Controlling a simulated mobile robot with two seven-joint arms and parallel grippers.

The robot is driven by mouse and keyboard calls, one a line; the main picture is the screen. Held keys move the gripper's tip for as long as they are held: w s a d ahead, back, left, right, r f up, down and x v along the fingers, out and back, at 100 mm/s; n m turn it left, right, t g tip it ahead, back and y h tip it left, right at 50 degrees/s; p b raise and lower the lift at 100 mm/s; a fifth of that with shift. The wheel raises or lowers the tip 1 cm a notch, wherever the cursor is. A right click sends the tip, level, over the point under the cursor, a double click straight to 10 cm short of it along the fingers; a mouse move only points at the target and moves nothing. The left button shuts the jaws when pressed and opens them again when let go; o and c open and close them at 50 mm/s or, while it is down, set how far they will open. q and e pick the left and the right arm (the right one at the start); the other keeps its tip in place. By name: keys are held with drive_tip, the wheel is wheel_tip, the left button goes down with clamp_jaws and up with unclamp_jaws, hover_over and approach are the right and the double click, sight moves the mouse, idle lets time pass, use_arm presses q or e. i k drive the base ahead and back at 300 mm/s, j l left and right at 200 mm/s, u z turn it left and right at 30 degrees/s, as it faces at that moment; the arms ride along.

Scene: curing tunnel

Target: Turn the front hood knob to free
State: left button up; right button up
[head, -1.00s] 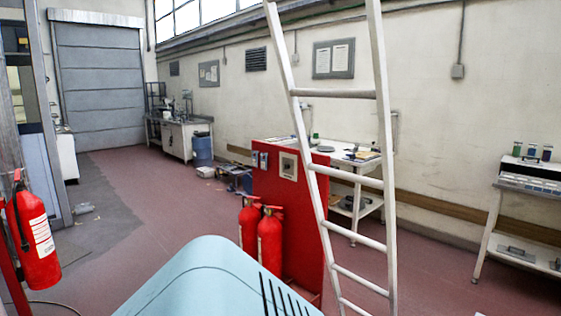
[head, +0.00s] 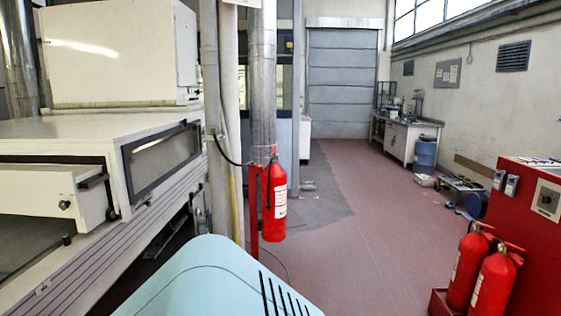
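A large white machine with a hood (head: 95,143) stands at the left in the head view. Its side has a dark-framed window (head: 162,157). A small dark round knob (head: 64,205) sits on the white front box of the machine. A black handle or latch (head: 93,181) is close to it, at the box's right end. I cannot tell from here which of these is the front hood knob or how it is turned. Neither of my grippers is in view.
A red fire extinguisher (head: 274,200) hangs by a metal pipe (head: 262,80) right of the machine. Two more extinguishers (head: 467,262) stand by a red cabinet (head: 530,225) at the right. The red floor (head: 350,240) between is clear. A workbench (head: 405,137) stands farther back.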

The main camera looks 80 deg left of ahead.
sight(64, 205)
drive_tip(key=j+u, duration=0.1)
drive_tip(key=u, duration=0.4)
drive_tip(key=j+u, duration=0.1)
drive_tip(key=u, duration=0.9)
drive_tip(key=i+j+u, duration=0.1)
drive_tip(key=u, duration=0.35)
drive_tip(key=i+j+u, duration=0.1)
drive_tip(key=u, duration=0.4)
drive_tip(key=i+j+u, duration=0.15)
drive_tip(key=u, duration=0.3)
drive_tip(key=i+u, duration=0.7)
drive_tip(key=i, duration=0.2)
